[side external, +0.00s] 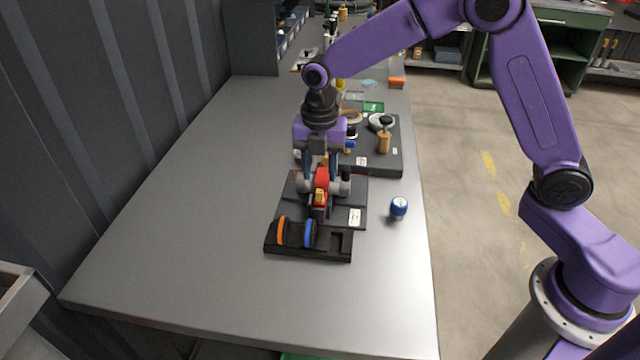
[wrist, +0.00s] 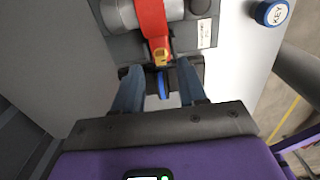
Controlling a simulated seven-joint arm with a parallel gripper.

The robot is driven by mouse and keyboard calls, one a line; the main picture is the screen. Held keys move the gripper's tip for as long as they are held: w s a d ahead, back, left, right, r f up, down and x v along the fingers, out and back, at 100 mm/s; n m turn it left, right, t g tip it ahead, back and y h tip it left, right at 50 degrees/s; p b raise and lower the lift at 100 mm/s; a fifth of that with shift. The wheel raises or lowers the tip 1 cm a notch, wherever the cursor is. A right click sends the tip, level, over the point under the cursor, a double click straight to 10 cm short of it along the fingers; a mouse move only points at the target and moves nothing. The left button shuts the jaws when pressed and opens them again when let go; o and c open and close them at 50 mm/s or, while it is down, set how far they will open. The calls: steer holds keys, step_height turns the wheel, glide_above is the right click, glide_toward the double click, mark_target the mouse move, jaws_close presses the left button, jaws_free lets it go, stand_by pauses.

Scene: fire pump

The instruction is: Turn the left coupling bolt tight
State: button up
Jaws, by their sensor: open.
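A red pump part (side external: 321,184) with a brass-yellow piece (side external: 320,196) at its front sits on a dark base plate (side external: 290,205). My gripper (side external: 319,178) is above it, pointing down, with its fingers apart. In the wrist view, the red part (wrist: 152,18) and the brass-yellow piece (wrist: 160,56) lie beyond and between the two open fingertips (wrist: 158,72). Nothing is held between the fingers. A grey cylinder (wrist: 118,14) shows to the left of the red part. I cannot make out which piece is the left coupling bolt; my gripper hides part of the assembly.
An orange ring (side external: 282,231) and a blue ring (side external: 309,234) stand in a black holder (side external: 340,252) in front. A dark board (side external: 385,165) with tools lies behind. The bench's left side (side external: 190,220) is clear.

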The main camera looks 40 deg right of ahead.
mark_target(320, 189)
steer(key=shift+f, duration=2.35)
jaws_close()
